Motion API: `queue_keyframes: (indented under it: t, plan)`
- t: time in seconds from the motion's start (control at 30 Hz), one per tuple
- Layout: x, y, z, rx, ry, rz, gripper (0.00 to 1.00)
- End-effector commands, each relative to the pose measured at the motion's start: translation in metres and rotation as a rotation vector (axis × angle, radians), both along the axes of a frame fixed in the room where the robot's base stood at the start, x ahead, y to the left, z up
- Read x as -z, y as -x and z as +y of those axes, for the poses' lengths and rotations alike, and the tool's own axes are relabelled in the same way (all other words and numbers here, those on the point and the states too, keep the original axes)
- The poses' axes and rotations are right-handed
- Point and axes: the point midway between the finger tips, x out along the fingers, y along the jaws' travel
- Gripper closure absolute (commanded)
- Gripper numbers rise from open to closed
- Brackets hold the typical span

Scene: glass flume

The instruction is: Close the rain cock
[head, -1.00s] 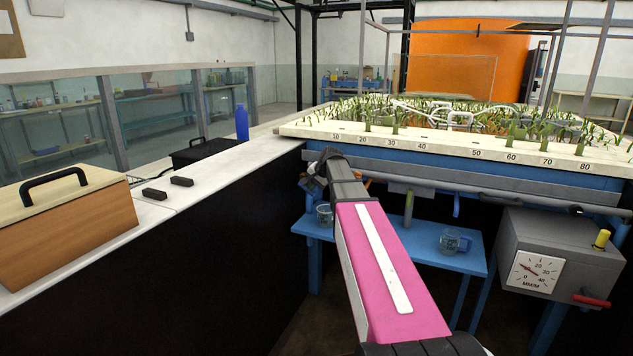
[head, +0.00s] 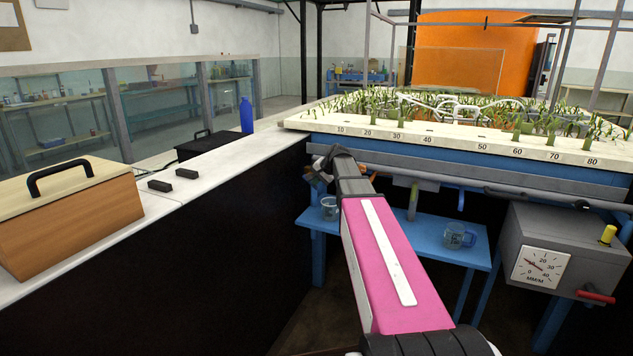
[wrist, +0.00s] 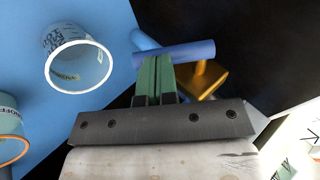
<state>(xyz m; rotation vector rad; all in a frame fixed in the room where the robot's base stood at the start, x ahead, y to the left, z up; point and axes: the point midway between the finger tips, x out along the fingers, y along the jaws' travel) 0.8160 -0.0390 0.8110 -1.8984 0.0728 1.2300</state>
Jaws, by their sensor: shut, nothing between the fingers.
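A blue bar-shaped handle (wrist: 180,53) lies just beyond my fingertips in the wrist view, with a brass-coloured part (wrist: 203,82) beside it to the right. This looks like a cock, but no label shows that it is the rain cock. My gripper (wrist: 156,60) is shut and empty. Its green-padded fingers point at the blue bar and overlap its lower edge in the picture; I cannot tell whether they touch it. In the head view my arm hides the fingertips. A grey box has a dial marked MM/M (head: 540,268), its needle on the low side.
A red lever (head: 597,296) and yellow knob (head: 608,234) are on the grey box. Measuring jugs (head: 458,238) stand on a blue low table (head: 400,250) under the planted flume tray (head: 440,135). The white counter (head: 155,205) runs along the left.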

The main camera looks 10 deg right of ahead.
Motion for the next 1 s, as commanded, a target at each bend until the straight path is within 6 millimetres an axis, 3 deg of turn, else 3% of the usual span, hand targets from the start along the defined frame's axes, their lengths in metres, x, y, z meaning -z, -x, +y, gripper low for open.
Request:
queue_keyframes:
  t: [1.0]
  plan:
    - [0.034, -0.007, 0.009, 0.000, -0.540, -0.390, 1.00]
